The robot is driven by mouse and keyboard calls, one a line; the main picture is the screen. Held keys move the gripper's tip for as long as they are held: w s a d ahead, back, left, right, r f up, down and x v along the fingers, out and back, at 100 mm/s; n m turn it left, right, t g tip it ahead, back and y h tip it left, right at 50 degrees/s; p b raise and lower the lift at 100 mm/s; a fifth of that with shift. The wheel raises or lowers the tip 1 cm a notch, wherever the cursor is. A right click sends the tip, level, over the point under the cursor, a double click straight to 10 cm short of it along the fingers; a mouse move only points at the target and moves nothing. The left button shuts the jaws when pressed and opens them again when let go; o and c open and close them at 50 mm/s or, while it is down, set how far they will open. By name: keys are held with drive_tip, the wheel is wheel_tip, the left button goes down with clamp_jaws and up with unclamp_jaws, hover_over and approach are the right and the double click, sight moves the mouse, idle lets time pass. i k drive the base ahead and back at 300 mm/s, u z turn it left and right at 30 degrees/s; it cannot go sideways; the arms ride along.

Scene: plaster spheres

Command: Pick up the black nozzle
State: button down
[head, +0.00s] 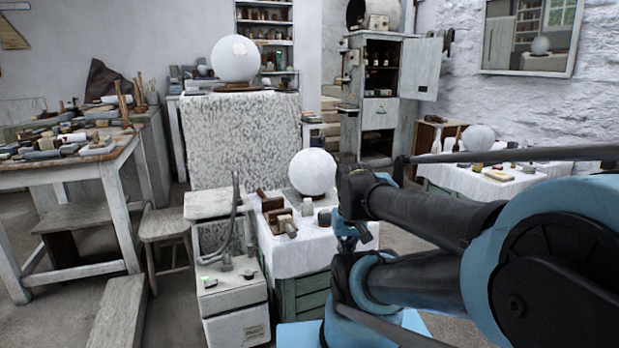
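I cannot pick out the black nozzle for certain. A small dark round item (325,217) stands on the white-clothed table in the middle, just left of my arm, and may be it. My gripper (350,243) hangs at the end of my black and blue arm, over the right side of that table. It is small and partly covered by the arm, so its fingers cannot be made out. The dark item is close to its left. I see nothing clearly held.
The clothed table (290,252) also bears a white sphere (312,172), brown wooden blocks (272,205) and small pale pieces. A white cabinet (232,300) with a curved pipe stands left of it. My arm hides the right side. Open floor (185,310) shows lower left.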

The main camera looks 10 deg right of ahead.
sight(239, 199)
drive_tip(key=k, duration=0.5)
drive_tip(key=z, duration=0.5)
drive_tip(key=i, duration=1.55)
drive_tip(key=u, duration=0.75)
drive_tip(key=i, duration=0.4)
drive_tip(key=u, duration=0.15)
